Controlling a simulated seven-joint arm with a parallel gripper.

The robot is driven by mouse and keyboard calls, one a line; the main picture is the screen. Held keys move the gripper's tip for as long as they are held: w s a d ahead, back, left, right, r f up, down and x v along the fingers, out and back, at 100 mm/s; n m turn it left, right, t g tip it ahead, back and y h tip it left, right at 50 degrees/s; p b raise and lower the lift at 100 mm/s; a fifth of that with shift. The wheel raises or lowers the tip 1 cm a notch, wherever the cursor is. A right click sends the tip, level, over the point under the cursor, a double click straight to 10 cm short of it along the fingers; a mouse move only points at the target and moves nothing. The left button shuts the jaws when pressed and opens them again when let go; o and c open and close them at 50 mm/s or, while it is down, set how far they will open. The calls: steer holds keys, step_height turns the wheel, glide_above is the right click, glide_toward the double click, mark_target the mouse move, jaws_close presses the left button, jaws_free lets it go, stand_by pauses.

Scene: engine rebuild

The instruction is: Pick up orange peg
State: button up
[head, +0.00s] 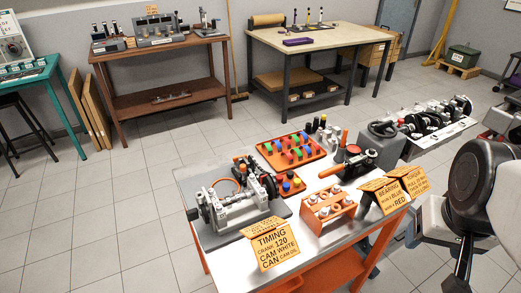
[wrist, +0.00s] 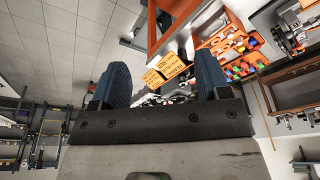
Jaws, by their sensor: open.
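In the head view, an orange tray (head: 268,163) holds several small coloured pegs (head: 292,155), among them red, green and blue ones. At this size I cannot pick out an orange peg with certainty. The tray stands on the light-topped bench, behind the grey engine assembly (head: 240,205). In the wrist view, my gripper (wrist: 164,78) is open, with two blue fingers wide apart and nothing between them. The tray of coloured pegs also shows in that view, tilted and beyond the right finger, well apart from my gripper.
An orange rack (head: 327,212) with white-topped cylinders stands at the bench front. Orange printed signs (head: 272,243) stand at the front edge and right corner. Two other tables stand behind.

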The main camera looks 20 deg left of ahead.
steer(key=c, duration=0.7)
steer(key=shift+w, duration=0.1)
steer(key=w+a+f+n+t, duration=0.1)
steer(key=w+a+f+n, duration=0.2)
steer(key=w+a, duration=1.55)
steer(key=w+a+f+n, duration=0.1)
steer(key=w+a+f, duration=0.2)
steer(key=a, duration=0.6)
steer(key=w+a+f+n+y, duration=0.1)
steer(key=w+a+f, duration=0.3)
steer(key=a, duration=0.5)
steer(key=w+a+f+n+y, duration=0.1)
steer(key=w+a+f, duration=0.2)
steer(key=a+f, duration=0.2)
steer(key=shift+w+a, duration=0.2)
steer(key=shift+a, duration=0.75)
steer(key=shift+w+a, duration=0.15)
steer(key=shift+a, duration=0.8)
steer(key=shift+f, duration=0.1)
